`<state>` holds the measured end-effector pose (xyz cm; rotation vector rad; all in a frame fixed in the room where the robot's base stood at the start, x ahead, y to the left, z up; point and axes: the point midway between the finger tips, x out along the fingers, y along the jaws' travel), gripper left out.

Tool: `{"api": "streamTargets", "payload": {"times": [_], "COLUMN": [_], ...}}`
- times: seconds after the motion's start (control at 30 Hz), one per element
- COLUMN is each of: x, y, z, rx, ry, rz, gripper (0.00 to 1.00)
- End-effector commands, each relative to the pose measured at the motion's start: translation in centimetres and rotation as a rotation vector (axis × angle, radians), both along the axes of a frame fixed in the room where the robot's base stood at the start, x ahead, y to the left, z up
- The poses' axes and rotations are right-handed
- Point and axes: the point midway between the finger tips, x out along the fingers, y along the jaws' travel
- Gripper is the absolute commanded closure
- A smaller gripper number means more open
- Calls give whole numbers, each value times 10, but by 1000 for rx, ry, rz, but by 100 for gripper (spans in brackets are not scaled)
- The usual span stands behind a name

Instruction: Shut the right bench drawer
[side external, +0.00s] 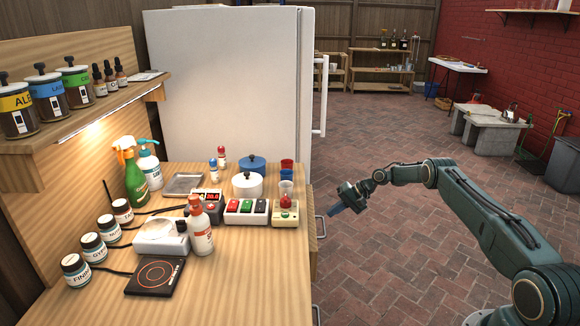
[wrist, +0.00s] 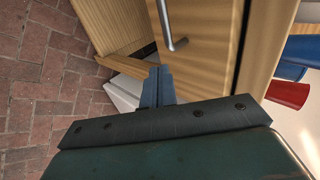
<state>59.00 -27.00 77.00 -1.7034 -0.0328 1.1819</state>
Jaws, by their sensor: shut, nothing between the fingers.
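The right bench drawer (side external: 314,248) is at the bench's right edge near the fridge, seen nearly edge-on, with a metal handle (side external: 320,226). It seems to stick out slightly past the bench top; how far is hard to tell. In the wrist view, the wooden drawer front (wrist: 205,30) fills the top middle, with its handle (wrist: 172,28) and a dark gap along its right edge. My gripper (side external: 335,209) is shut and empty, just right of the handle in the side view. Its fingertips (wrist: 157,76) are below the drawer front in the wrist view; contact is unclear.
The bench top (side external: 240,290) carries bottles, jars, pots, cups and a switch box (side external: 246,210). A white fridge (side external: 230,80) stands behind the bench. Another wooden panel (wrist: 112,22) lies left of the drawer front in the wrist view. The brick floor (side external: 375,265) is clear around my arm.

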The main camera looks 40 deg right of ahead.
Motion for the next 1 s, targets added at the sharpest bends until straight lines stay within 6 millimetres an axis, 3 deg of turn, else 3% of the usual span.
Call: {"api": "streamTargets", "payload": {"times": [0.33,1.0], "x": [27,35], "y": [28,35], "z": [-5,-5], "rx": [-1,-1], "ry": [1,0], "rz": [1,1], "gripper": [100,100]}}
